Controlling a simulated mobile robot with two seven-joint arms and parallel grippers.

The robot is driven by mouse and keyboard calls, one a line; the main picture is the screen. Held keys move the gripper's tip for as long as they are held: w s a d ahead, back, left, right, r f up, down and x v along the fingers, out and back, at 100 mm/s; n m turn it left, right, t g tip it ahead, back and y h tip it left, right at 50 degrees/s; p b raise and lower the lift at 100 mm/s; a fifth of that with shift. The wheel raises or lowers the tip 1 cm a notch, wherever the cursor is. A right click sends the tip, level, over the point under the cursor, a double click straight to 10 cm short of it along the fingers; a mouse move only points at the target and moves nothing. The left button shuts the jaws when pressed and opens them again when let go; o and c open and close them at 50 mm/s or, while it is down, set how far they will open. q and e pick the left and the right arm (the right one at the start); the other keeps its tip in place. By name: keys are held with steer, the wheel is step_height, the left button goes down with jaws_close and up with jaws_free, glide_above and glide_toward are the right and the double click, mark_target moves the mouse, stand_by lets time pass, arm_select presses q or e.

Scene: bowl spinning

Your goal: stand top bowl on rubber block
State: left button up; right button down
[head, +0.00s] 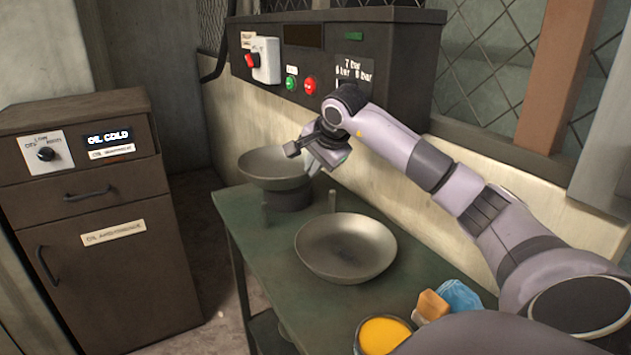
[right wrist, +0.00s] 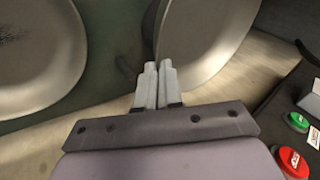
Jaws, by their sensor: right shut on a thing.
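One metal bowl (head: 270,166) is at the far end of the green table, above a dark round block (head: 290,198). Whether the bowl's underside touches the block is hard to tell. My right gripper (head: 313,162) is at this bowl's right rim. In the right wrist view its fingers (right wrist: 158,70) are close together, shut on the edge of that bowl (right wrist: 207,40). A second metal bowl (head: 345,250) sits on the table nearer to me; it also shows in the right wrist view at left (right wrist: 35,60). My left gripper is not in view.
The green table (head: 262,255) carries a yellow-filled tin (head: 384,336), a tan block (head: 432,304) and a blue cloth-like item (head: 459,296) at the near right. A control box (head: 330,60) hangs behind. A brown cabinet (head: 100,220) stands left.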

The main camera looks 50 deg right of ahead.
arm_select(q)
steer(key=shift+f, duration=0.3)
arm_select(e)
steer(key=f, duration=0.3)
steer(key=shift+d+f, duration=0.2)
steer(key=shift+f, duration=0.05)
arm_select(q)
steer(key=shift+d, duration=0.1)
arm_select(e)
steer(key=shift+f, duration=0.1)
steer(key=c, duration=1.3)
jaws_free()
steer(key=shift+s, duration=0.1)
